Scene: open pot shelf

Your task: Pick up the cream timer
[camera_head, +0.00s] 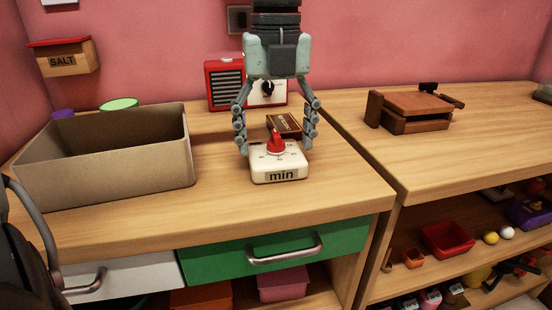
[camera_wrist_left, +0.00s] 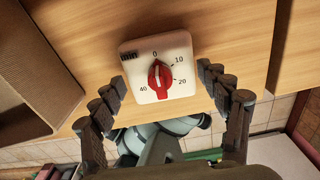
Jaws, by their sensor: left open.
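The cream timer (camera_head: 278,165) lies on the wooden counter, with a red knob on its dial and "min" on its front edge. It also shows in the left wrist view (camera_wrist_left: 141,71), dial facing the camera. My left gripper (camera_head: 275,148) points down at the timer, its fingers spread to either side of it. In the left wrist view the open fingers (camera_wrist_left: 161,87) flank the timer, with space between each finger and its sides. I see no contact. My right gripper is not in view.
A beige open bin (camera_head: 105,165) stands left of the timer. A small dark box (camera_head: 285,125) lies close behind it, and a red radio (camera_head: 224,84) stands farther back. The counter's front edge is near; bare wood lies to the right.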

